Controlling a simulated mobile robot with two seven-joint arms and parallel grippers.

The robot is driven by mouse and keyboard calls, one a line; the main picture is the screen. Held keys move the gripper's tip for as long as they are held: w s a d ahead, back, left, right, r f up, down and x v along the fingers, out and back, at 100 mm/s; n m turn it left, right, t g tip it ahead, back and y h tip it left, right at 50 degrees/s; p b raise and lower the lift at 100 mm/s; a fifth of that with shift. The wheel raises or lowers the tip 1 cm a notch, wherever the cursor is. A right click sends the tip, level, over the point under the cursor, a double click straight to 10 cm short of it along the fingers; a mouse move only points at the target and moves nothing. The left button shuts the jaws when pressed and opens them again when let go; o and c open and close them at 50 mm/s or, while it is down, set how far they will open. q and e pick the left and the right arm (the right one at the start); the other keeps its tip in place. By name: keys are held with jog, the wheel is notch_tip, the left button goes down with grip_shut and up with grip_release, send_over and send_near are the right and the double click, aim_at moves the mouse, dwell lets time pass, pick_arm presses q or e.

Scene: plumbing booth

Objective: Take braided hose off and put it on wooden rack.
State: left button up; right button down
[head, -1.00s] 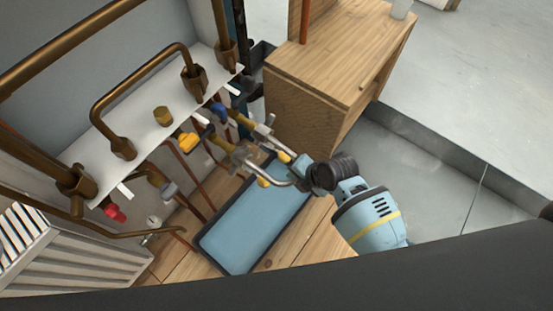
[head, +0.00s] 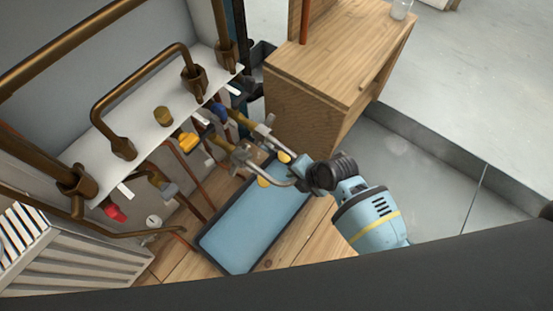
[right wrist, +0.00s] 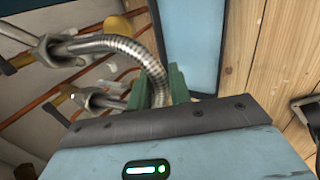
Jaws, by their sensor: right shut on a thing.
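The braided hose (head: 282,181) is a short silver bend beside the pipe valves. In the right wrist view the hose (right wrist: 130,48) curves from a metal end fitting (right wrist: 42,50) into my grip. A second metal fitting (right wrist: 92,98) is below it, and the hose there is partly hidden by a finger. I cannot tell whether either end is joined to its valve. My right gripper (right wrist: 156,90) is shut on the hose with its green fingers. In the head view the gripper (head: 292,168) is over the blue mat. My left gripper is not in view. I cannot identify the wooden rack for sure.
The dark-edged blue mat (head: 240,232) lies on wooden boards. A wooden cabinet (head: 335,70) stands behind, with a clear cup (head: 401,9) on top. Brown pipes, a white shelf (head: 160,132), a yellow valve handle (head: 187,142) and a white radiator (head: 75,262) crowd the left. Floor at right is clear.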

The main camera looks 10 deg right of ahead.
dwell(0.3)
jog(key=s+d+p, duration=0.4)
jog(key=s+d, duration=0.5)
dwell(1.5)
jog(key=shift+d, duration=0.1)
